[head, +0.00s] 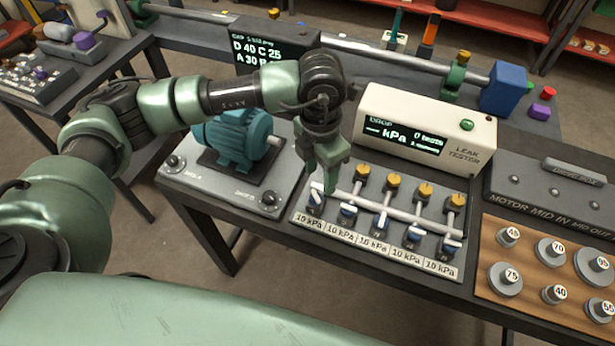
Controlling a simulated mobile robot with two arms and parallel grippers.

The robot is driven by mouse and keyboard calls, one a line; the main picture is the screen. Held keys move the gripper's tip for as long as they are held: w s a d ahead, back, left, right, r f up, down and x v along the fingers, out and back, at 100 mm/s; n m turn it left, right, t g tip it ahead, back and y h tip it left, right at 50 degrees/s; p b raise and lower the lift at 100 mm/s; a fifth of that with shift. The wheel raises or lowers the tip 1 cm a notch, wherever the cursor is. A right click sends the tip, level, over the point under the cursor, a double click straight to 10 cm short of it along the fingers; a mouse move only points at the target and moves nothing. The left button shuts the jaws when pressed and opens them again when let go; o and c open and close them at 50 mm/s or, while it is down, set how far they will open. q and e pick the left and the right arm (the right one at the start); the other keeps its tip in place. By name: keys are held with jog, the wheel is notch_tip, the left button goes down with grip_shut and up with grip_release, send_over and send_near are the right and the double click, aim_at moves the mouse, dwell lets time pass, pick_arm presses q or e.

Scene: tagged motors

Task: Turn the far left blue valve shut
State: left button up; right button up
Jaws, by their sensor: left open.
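The far left blue valve (314,203) is at the left end of a row of several blue valves on the grey manifold board (404,268), above the first "10 kPa" label. A pale pipe (395,212) runs along behind the row. My left gripper (326,184) points down just above and behind the far left valve, with its jaws open. Its fingers overlap the pipe end and the valve's back edge in the picture, so I cannot tell whether they touch. How far the valve is turned is unclear. My right gripper is not in view.
Upright stems with yellow caps (393,181) stand behind the pipe, close to the left gripper. The cream leak tester (470,158) stands behind them. A teal motor (238,140) is to the left. A wooden board with weights (526,262) is at right.

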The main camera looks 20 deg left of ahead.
aim_at(315, 197)
pick_arm(q)
jog(key=shift+a+f, duration=0.1)
jog(key=shift+a, duration=0.35)
jog(key=shift+s+f, duration=0.2)
jog(key=shift+f, duration=0.15)
notch_tip(315, 197, down, 6)
jog(key=shift+d+p, duration=0.1)
jog(key=shift+p, duration=0.85)
jog(key=shift+f, duration=0.3)
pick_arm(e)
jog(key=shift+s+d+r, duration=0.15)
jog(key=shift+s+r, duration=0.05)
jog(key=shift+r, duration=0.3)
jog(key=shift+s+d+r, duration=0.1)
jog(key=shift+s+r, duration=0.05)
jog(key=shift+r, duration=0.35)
pick_arm(q)
grip_shut()
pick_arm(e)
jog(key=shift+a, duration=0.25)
